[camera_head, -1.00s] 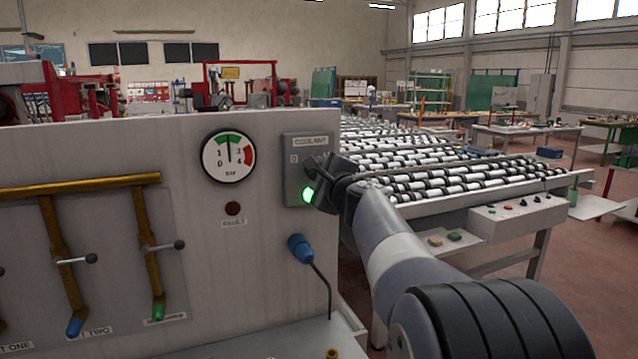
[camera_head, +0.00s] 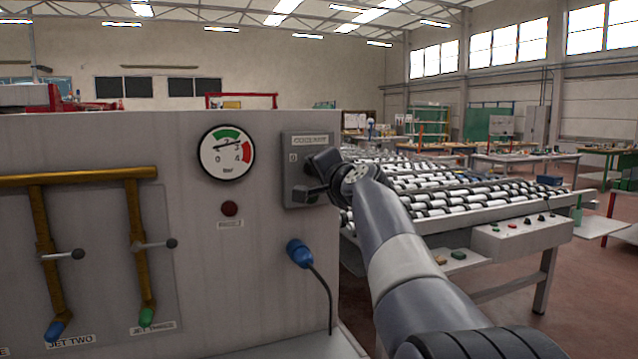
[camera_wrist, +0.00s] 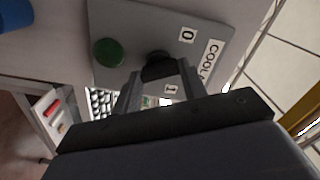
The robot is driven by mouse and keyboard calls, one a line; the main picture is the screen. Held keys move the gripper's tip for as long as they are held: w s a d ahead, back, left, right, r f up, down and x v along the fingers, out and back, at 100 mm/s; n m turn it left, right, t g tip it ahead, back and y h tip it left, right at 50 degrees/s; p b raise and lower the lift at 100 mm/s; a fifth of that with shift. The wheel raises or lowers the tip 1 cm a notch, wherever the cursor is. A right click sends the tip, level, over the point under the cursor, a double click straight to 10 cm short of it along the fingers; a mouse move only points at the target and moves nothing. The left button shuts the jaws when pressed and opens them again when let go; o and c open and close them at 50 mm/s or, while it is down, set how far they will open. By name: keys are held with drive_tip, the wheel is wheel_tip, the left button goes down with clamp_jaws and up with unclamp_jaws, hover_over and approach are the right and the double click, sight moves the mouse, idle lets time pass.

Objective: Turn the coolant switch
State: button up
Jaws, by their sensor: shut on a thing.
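The grey coolant switch box (camera_head: 291,141), labelled COOLANT, is on the right end of the machine's panel. In the wrist view, its black switch knob (camera_wrist: 157,58) sits between a "0" mark and a "1" mark. My gripper (camera_head: 318,178) is at the box, shut on the knob; in the wrist view, the fingers (camera_wrist: 160,80) stand on either side of it. The knob's exact angle is hard to tell. The round green lamp (camera_wrist: 108,52) on the box looks dull and dark in the wrist view; my gripper hides it in the head view.
A pressure gauge (camera_head: 227,153) and a dark red fault lamp (camera_head: 230,208) are left of the box. Brass pipes (camera_head: 80,176) with levers fill the panel's left. A roller conveyor (camera_head: 450,205) stands behind my arm.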

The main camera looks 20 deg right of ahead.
drive_tip(key=shift+f+n+b, duration=0.1)
drive_tip(key=shift+n+b, duration=0.65)
drive_tip(key=shift+n, duration=0.35)
drive_tip(key=o, duration=1)
drive_tip(key=s+b, duration=0.2)
drive_tip(key=s, duration=0.9)
drive_tip(key=shift+b, duration=0.35)
drive_tip(key=shift+w, duration=0.1)
